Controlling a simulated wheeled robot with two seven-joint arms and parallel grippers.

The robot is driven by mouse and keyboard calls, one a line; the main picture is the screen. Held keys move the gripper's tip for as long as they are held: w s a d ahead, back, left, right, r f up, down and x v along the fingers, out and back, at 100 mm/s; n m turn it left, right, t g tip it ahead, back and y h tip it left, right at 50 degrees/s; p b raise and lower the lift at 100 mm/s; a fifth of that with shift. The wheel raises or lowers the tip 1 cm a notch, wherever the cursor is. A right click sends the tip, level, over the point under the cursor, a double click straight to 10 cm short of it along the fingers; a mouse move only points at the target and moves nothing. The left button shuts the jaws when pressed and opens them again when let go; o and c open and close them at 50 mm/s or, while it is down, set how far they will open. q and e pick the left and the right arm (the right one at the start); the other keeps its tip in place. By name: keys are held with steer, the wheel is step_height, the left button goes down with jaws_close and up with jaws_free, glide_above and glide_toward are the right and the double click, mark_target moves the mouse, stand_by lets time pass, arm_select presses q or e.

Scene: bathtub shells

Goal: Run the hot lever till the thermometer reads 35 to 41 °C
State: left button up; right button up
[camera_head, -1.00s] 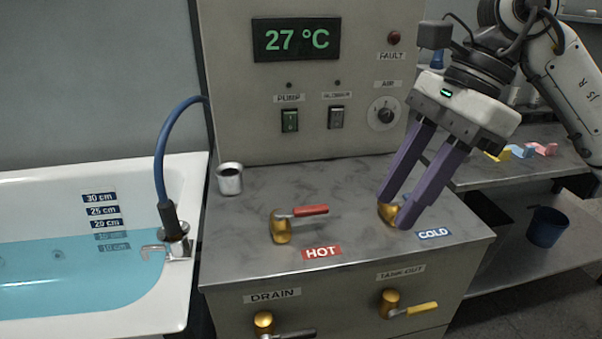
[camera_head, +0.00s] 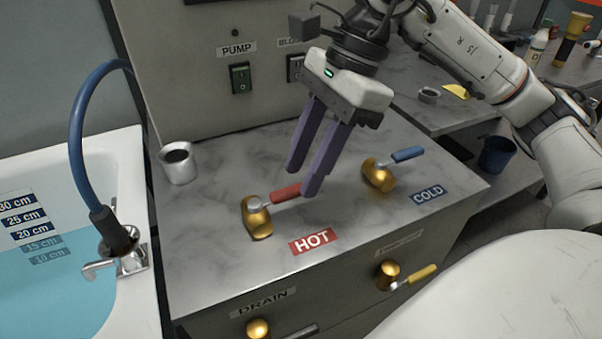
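The hot lever (camera_head: 287,192) has a red handle on a brass valve, behind the red HOT label (camera_head: 313,241). Its handle points right. My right gripper (camera_head: 302,182) is open, purple fingers apart and pointing down, with its tips at the free end of the red handle. I cannot tell whether they touch it or whether the handle lies between them. The cold lever (camera_head: 407,154), with a blue handle, is to the right of the fingers. Only the bottom edge of the thermometer display shows at the top, so its reading is out of view. My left gripper is not in view.
A metal cup (camera_head: 178,164) stands at the counter's back left. The tub (camera_head: 140,215) with blue water, a tap and a blue hose is at left. A yellow tank-out lever (camera_head: 421,273) is on the front panel. A dark blue bucket (camera_head: 497,155) is at right.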

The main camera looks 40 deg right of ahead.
steer(key=shift+x, duration=0.95)
steer(key=shift+r, duration=0.1)
jaws_close()
steer(key=shift+w, duration=0.1)
